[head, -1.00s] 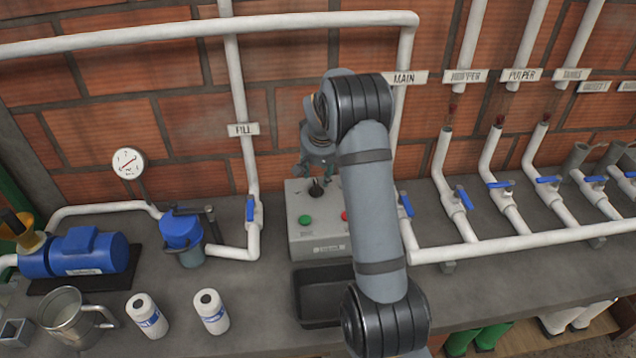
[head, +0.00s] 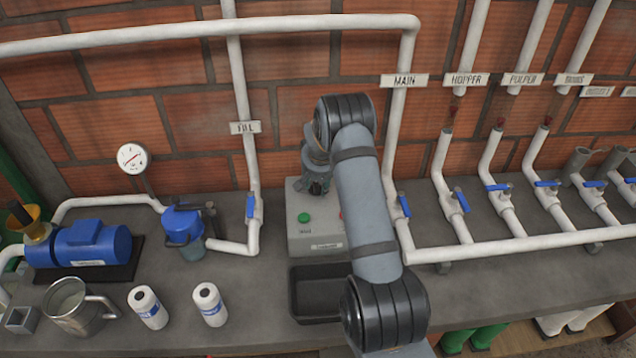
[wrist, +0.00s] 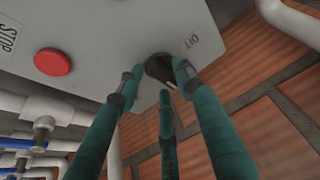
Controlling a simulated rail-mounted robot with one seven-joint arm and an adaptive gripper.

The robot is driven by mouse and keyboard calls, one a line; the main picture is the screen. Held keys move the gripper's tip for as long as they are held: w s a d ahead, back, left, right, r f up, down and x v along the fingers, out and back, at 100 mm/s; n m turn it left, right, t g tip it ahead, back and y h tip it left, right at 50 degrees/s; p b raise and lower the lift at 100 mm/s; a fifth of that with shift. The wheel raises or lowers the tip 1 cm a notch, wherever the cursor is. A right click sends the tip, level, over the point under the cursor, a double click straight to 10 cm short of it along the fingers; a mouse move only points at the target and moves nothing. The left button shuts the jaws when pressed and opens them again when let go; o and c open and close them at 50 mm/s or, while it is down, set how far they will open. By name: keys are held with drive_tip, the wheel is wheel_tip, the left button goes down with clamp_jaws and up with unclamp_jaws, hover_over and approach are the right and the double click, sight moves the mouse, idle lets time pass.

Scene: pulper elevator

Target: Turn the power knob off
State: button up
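The grey control box (head: 315,243) stands on the bench against the brick wall. In the wrist view its black power knob (wrist: 160,67) sits next to an OFF label (wrist: 193,41). My gripper (wrist: 158,75) has three green fingers spread around the knob, with their tips close to it. A small gap shows at the left finger; firm contact is not clear. In the head view my gripper (head: 316,186) is over the top of the box and hides the knob. The direction of the knob's pointer is hard to make out.
A red stop button (wrist: 53,62) is left of the knob in the wrist view. A green button (head: 304,217) is on the box. A black tray (head: 316,292) lies in front. White pipes with blue-handled valves (head: 404,206) are close on both sides.

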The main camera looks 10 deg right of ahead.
clamp_jaws()
